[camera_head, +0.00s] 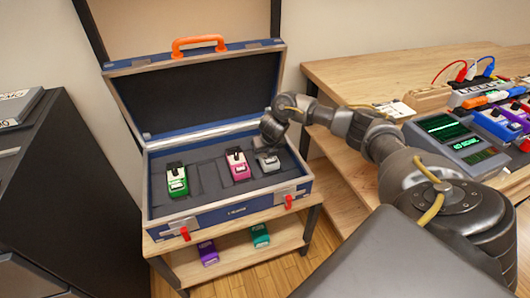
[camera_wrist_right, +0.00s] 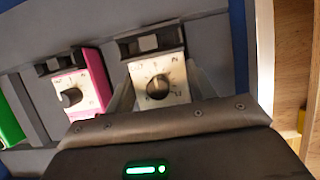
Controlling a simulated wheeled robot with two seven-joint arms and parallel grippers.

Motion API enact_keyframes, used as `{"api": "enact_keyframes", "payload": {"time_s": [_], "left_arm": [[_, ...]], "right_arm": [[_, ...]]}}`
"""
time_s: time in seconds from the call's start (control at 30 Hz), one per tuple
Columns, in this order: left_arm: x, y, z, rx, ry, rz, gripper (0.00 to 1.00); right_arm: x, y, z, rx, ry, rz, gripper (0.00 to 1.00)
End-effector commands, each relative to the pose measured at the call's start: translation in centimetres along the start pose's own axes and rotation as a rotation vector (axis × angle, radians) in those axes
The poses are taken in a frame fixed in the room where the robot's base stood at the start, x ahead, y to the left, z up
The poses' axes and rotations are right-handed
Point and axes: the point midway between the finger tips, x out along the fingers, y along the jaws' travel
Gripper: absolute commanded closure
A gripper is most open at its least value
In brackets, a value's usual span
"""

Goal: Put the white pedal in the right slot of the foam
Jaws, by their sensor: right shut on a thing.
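The white pedal (camera_head: 268,162) is at the right slot of the dark grey foam (camera_head: 207,178) in the open case. My right gripper (camera_head: 268,148) comes down over it from above and is shut on it. In the right wrist view the white pedal (camera_wrist_right: 158,82) shows its black knob and dark switch end, with one finger along each side. It looks upright and in line with the slot; how deep it sits is not clear. My left gripper is out of view.
A pink pedal (camera_head: 238,166) stands in the foam left of the white one, a green pedal (camera_head: 177,181) further left. The blue case (camera_head: 235,212) has its lid up. Purple (camera_head: 208,252) and teal (camera_head: 260,236) pedals lie on the shelf below. A workbench (camera_head: 350,75) with devices is at right.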

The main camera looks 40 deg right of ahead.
Motion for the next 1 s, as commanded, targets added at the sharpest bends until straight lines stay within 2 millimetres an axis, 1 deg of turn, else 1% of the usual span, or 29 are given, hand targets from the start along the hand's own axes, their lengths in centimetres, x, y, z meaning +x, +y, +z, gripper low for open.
{"api": "enact_keyframes", "payload": {"time_s": [0.27, 0.6, 1.0], "left_arm": [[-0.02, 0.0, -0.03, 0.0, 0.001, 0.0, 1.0], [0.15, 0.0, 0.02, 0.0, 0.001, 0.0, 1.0], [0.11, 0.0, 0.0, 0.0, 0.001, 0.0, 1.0]], "right_arm": [[-0.04, 0.02, 0.06, 0.001, -0.001, 0.001, 0.82], [0.48, 0.0, -0.21, 0.0, 0.0, 0.0, 0.82], [0.61, 0.03, -0.41, -0.002, 0.005, 0.0, 0.82]]}}
